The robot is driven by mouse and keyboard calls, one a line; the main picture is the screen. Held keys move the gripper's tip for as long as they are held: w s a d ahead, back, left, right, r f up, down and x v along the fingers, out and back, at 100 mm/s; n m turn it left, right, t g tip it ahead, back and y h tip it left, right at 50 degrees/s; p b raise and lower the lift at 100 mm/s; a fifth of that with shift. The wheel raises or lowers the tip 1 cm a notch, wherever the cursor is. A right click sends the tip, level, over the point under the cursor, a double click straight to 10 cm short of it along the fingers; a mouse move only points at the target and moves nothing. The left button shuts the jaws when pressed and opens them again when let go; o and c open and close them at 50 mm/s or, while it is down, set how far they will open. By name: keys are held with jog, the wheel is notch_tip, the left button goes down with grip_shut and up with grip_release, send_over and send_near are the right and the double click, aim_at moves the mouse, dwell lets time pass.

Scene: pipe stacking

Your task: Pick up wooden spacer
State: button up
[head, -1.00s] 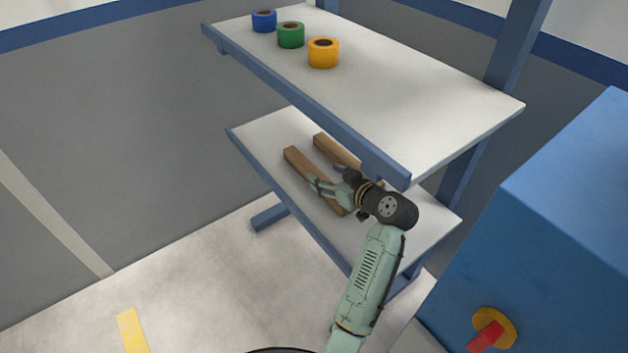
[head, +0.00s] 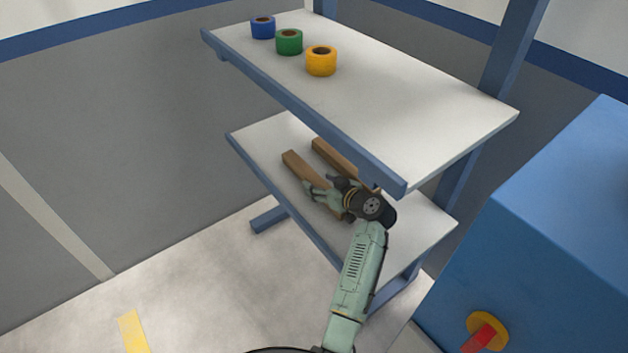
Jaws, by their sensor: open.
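Two wooden spacers lie side by side on the lower shelf (head: 262,138). The nearer wooden spacer (head: 297,163) shows its far left end, and my gripper covers part of its length. The farther wooden spacer (head: 333,154) lies behind, with its right part hidden by my gripper and the upper shelf's edge. My gripper (head: 310,188) is open, with its fingers over or beside the nearer spacer. I cannot tell whether the fingers touch it.
The upper shelf (head: 420,120) hangs close above my wrist and carries blue (head: 263,27), green (head: 289,42) and yellow (head: 321,61) tape rolls. A blue cabinet (head: 560,220) with a red-handled switch (head: 487,333) stands at right. The floor at left is clear.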

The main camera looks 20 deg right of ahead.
jog(key=shift+w+f, duration=0.1)
jog(key=shift+w, duration=0.05)
grip_shut()
dwell(0.7)
